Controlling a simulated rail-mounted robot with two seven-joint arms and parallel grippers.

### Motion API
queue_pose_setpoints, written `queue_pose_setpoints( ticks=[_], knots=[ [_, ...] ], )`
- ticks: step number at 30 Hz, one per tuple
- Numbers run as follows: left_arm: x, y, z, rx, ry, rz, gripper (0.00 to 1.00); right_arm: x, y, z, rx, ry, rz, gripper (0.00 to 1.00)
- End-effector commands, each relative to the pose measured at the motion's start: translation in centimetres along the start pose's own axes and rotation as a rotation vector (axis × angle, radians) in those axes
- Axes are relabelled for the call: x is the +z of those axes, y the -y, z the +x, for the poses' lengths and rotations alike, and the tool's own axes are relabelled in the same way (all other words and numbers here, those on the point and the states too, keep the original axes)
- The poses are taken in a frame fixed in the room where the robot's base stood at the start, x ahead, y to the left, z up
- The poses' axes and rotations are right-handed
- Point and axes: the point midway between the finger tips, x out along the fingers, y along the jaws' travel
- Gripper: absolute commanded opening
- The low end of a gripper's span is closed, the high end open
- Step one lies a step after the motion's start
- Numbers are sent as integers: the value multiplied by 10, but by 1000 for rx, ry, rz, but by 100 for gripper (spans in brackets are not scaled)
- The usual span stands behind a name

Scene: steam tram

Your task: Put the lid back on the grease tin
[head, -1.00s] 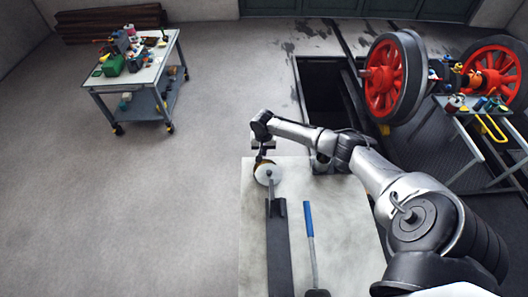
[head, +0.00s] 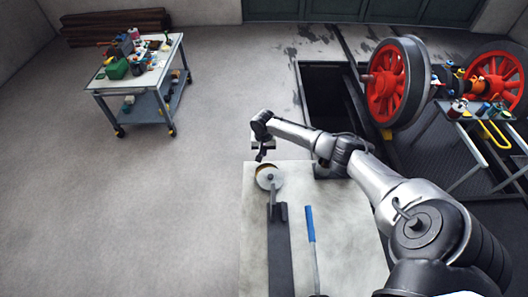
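A round pale disc (head: 270,179) with a brownish edge lies at the far left end of the light bench top. I cannot tell for sure whether it is the grease tin or its lid. My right gripper (head: 260,157) points down just behind the disc and looks apart from it. Its fingers are too small and dark to tell whether they are open. My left gripper is not in view.
A dark bar (head: 279,255) and a blue-handled tool (head: 310,224) lie on the bench (head: 342,225). A loaded trolley (head: 135,86) stands at the far left. An open pit (head: 330,95) lies beyond. Red wheels (head: 398,82) and a cluttered table (head: 470,122) are at right.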

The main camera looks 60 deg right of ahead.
Motion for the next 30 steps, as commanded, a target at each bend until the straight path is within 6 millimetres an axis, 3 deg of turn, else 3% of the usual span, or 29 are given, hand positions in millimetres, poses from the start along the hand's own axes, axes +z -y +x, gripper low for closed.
queue_pose_setpoints(
  ticks=[30],
  knots=[
    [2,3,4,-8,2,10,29,-8,4,-3,-1,0,0,0]
  ],
)
